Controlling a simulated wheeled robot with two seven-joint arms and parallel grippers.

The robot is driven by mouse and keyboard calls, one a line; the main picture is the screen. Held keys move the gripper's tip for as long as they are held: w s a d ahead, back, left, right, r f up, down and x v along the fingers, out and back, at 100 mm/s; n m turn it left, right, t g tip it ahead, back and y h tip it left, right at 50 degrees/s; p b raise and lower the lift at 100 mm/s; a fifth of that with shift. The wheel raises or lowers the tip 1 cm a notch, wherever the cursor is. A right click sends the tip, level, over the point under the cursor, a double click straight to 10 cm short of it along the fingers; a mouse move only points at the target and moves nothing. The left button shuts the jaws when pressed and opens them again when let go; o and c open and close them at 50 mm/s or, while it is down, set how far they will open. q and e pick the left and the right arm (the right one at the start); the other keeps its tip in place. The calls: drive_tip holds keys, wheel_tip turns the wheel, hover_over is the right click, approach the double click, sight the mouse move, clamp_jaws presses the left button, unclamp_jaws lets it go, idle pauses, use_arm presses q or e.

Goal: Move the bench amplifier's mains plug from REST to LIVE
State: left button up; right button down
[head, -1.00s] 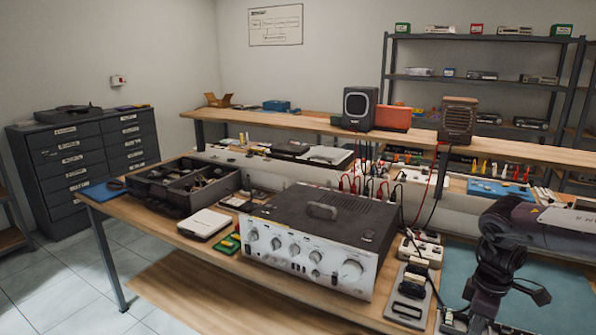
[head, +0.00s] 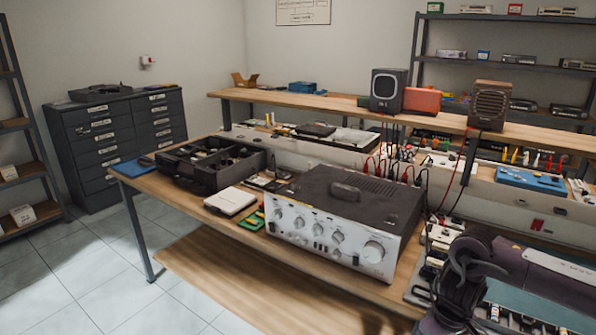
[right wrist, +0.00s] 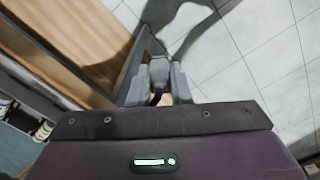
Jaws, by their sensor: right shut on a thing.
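The bench amplifier (head: 345,205), dark-topped with a silver knobbed front, stands on the wooden bench. My right arm comes in at the lower right of the head view, where its gripper tips are not clear. In the right wrist view my right gripper (right wrist: 158,86) is shut on a small grey thing (right wrist: 158,70), which looks like the mains plug. Its face is hidden. Behind it are floor tiles and the bench edge. A socket strip (head: 424,284) lies right of the amplifier, partly hidden by my arm; its REST and LIVE marks are unreadable. My left gripper is not in view.
A parts tray (head: 190,172), a white box (head: 231,201) and a green board (head: 252,221) lie left of the amplifier. Leads hang behind it below the raised shelf (head: 340,103) with two speakers. Tiled floor in front is clear.

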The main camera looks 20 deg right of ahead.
drive_tip(key=w+a+r, duration=0.1)
drive_tip(key=w+a, duration=0.2)
drive_tip(key=a, duration=0.5)
drive_tip(key=w+a+r, duration=0.2)
drive_tip(key=w+a, duration=0.1)
drive_tip(key=a, duration=0.5)
drive_tip(key=w+a+r, duration=0.2)
drive_tip(key=a+r, duration=0.5)
drive_tip(key=shift+w+r+m, duration=0.25)
drive_tip(key=shift+r+m, duration=0.05)
drive_tip(key=shift+r, duration=0.1)
